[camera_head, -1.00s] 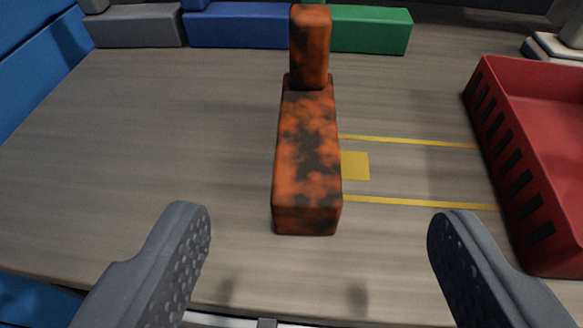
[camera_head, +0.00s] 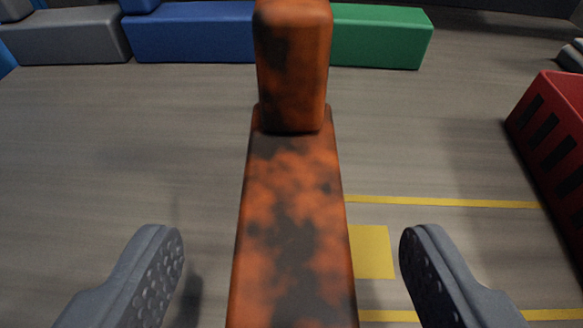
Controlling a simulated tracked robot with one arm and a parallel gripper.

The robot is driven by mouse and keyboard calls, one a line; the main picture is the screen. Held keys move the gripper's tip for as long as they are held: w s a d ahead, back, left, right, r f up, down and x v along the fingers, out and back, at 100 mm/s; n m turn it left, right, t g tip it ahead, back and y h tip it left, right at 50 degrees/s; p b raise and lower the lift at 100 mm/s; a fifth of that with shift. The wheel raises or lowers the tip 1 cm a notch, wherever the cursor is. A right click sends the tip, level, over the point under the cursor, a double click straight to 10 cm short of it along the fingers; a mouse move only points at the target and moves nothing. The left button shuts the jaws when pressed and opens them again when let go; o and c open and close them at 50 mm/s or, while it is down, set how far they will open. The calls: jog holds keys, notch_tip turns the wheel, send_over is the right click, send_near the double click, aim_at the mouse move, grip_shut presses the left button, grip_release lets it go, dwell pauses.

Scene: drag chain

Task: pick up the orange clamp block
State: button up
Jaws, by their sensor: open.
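The orange clamp block (camera_head: 290,220) has dark blotches and an upright post at its far end. It lies lengthwise up the middle of the view, on the grey wood-grain surface. My gripper (camera_head: 290,270) is open, with one grey, studded finger on each side of the block. Gaps show between both fingers and the block, and neither finger appears to touch it. The block's near end is cut off by the bottom edge of the picture.
Grey (camera_head: 68,36), blue (camera_head: 190,35) and green (camera_head: 381,38) blocks stand in a row at the back. A red crate (camera_head: 553,135) stands at the right. Yellow lines and a yellow square (camera_head: 371,252) mark the surface right of the clamp block.

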aim_at(292, 201)
jog(key=shift+b+x, duration=0.8)
jog(key=shift+x, duration=1.8)
jog(key=c, duration=1.3)
